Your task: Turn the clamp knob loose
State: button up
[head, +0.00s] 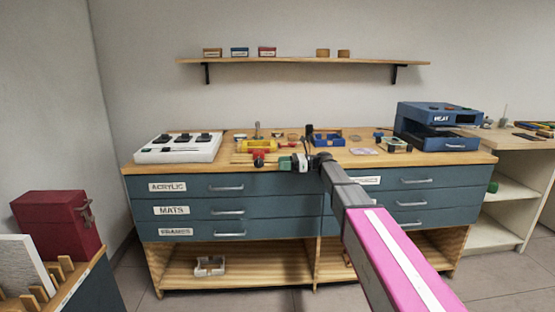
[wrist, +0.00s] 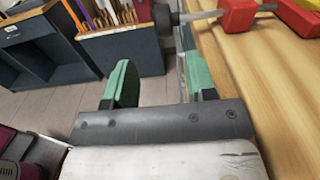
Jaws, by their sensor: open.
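The clamp shows as a red body (wrist: 237,14) with a metal rod (wrist: 200,15) and a dark round knob (wrist: 164,17) at the top of the wrist view. In the head view the red clamp (head: 257,157) sits at the bench's front edge. My gripper (wrist: 157,78) is open, with two green fingers and nothing between them. The knob lies beyond the fingertips, apart from them. In the head view my gripper (head: 287,163) is just right of the clamp; the knob is too small to make out there.
The wooden bench top (wrist: 268,100) runs close along the right finger. A yellow piece (head: 259,146) lies behind the clamp. A blue tray (head: 328,140), a white switch panel (head: 178,148) and a blue press (head: 437,125) stand on the bench. Open floor lies in front.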

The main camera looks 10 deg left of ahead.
aim_at(259, 163)
jog(key=x, duration=1)
jog(key=shift+w+a+r, duration=0.2)
jog(key=shift+a+r, duration=0.1)
jog(key=c, duration=0.6)
jog(key=shift+s, duration=0.15)
jog(key=shift+c, duration=0.7)
